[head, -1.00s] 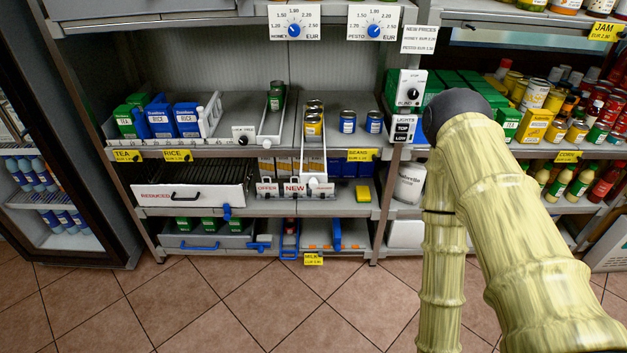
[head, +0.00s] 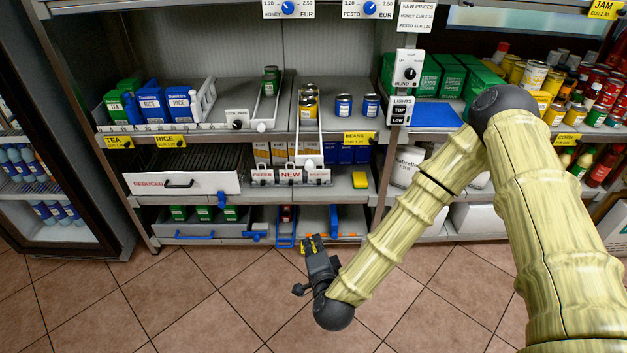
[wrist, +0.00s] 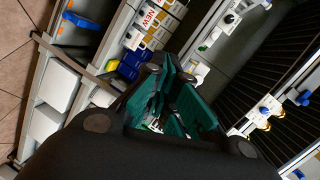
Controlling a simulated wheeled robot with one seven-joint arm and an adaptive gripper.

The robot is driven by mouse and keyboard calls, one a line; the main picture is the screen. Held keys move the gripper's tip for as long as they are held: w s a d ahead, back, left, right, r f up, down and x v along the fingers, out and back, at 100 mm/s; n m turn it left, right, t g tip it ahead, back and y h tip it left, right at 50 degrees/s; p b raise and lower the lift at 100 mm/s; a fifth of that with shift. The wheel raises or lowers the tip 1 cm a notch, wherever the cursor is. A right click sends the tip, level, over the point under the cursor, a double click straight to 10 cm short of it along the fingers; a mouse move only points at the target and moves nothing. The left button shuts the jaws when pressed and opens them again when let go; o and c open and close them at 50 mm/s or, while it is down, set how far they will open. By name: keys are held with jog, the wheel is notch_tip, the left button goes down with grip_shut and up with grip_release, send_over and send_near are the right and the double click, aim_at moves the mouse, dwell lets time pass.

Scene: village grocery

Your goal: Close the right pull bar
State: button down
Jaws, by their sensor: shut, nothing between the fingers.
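Several blue bars and handles show on the bottom shelf in the head view. A blue loop-shaped pull bar (head: 286,240) sticks out at the front edge, and an upright blue bar (head: 334,221) stands to its right. A wide blue handle (head: 195,236) is on the left drawer, with a smaller blue handle (head: 257,236) beside it. I cannot tell for certain which is the right pull bar. My gripper (head: 312,243) is shut and empty, in front of the bottom shelf, just right of the loop. Its dark teal fingers fill the middle of the wrist view. Contact with a bar is not visible.
Above, the REDUCED drawer (head: 180,183) and the narrow lane with yellow cans (head: 309,150) jut forward. A yellow block (head: 360,180) lies on the middle shelf. A shelf post (head: 382,185) stands to the right. The tiled floor (head: 200,300) is clear.

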jog(key=w+r+m+t+h, duration=0.3)
jog(key=w+r+m, duration=0.2)
jog(key=r, duration=0.3)
jog(key=w+p, duration=0.1)
jog(key=w, duration=1.2)
jog(key=shift+w+d+r, duration=0.2)
jog(key=shift+w+d, duration=0.1)
jog(key=shift+w, duration=0.1)
